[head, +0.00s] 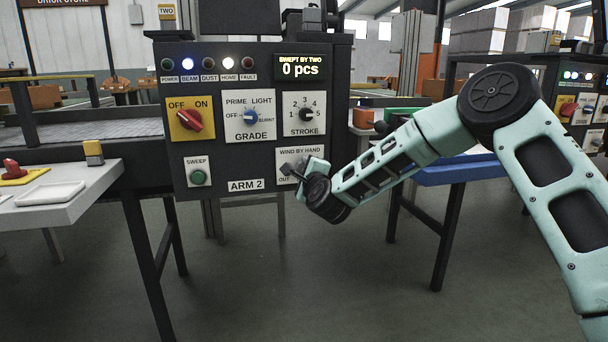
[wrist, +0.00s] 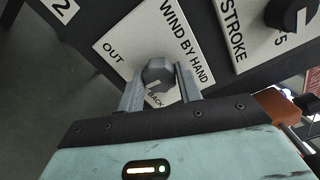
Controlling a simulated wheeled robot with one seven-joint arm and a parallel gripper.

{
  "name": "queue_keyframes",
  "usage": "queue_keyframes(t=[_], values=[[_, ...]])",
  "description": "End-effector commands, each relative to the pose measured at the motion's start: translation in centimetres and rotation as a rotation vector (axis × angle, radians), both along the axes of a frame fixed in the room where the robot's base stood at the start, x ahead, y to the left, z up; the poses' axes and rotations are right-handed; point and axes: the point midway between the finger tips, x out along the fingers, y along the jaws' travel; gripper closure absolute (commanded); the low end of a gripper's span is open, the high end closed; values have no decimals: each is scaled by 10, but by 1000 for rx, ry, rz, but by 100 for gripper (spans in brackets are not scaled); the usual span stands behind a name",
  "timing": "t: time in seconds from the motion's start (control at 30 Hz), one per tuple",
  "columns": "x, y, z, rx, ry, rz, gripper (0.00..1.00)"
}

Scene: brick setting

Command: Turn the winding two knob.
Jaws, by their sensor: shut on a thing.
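The winding knob is on the dark control panel (head: 236,70), on a white plate (head: 316,153) marked "WIND BY HAND" with "OUT" and "BACK". In the wrist view the knob (wrist: 157,73) is grey and faceted, with a pale mark. My gripper (wrist: 160,88) is shut on it, one finger on each side. In the head view my gripper (head: 293,172) reaches the plate from the right and hides most of the knob.
The display (head: 301,67) reads "0 pcs". A blue-edged table (head: 458,172) stands at right behind my arm.

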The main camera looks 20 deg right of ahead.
Motion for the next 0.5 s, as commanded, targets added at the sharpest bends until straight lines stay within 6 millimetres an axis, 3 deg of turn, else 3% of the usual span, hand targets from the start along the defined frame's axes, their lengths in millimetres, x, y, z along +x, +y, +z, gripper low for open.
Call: queue_keyframes(t=[0.5], values=[[0, -1, -2, 78, 4, -3, 88]])
